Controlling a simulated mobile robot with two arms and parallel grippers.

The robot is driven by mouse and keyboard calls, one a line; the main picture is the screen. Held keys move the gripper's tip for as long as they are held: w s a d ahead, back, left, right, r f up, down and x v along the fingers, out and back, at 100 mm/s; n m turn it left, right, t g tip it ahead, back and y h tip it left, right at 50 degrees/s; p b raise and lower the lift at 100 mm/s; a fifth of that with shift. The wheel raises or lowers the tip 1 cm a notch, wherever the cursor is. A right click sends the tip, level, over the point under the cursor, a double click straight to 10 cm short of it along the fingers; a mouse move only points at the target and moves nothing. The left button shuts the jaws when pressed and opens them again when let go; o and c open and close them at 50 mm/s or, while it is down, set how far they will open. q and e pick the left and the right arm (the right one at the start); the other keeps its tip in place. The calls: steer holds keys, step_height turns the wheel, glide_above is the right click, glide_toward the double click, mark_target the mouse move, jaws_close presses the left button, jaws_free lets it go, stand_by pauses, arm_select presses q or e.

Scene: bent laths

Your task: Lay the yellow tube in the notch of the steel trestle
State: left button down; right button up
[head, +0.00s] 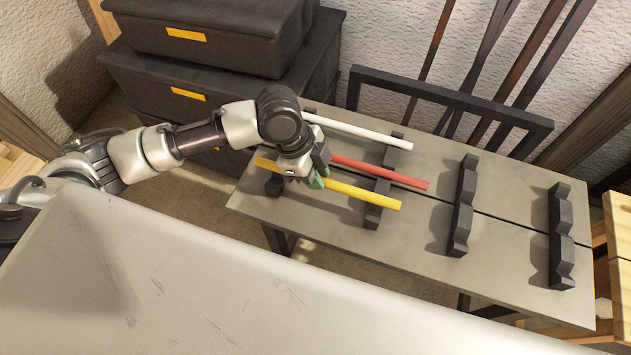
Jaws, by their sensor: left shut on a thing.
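The yellow tube (362,194) is a straight rod slanting down to the right across the left half of the grey table. My left gripper (316,178) is shut on it, left of its middle, and hides part of it. The tube's right part passes over a dark notched bar (372,217); I cannot tell whether it touches. Two more dark notched bars, one in the middle (462,205) and one at the right (560,237), stand with empty notches. I cannot tell which support is the steel trestle. My right gripper is not in view.
A red tube (385,173) and a white tube (365,131) lie behind the yellow one. The grey table (510,235) is bare between the right bars. Black cases (215,45) stand at the back left. A dark rack (450,95) with slanting laths stands behind the table.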

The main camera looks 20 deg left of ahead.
arm_select(q)
step_height(320, 180, down, 3)
steer(key=shift+f, duration=0.55)
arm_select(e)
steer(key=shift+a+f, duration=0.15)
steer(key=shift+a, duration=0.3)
arm_select(q)
steer(key=shift+f, duration=0.1)
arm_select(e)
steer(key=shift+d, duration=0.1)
arm_select(q)
steer(key=c, duration=1)
jaws_free()
steer(key=shift+c, duration=0.2)
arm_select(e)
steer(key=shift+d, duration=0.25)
arm_select(q)
steer(key=v, duration=1.2)
steer(key=shift+p, duration=0.4)
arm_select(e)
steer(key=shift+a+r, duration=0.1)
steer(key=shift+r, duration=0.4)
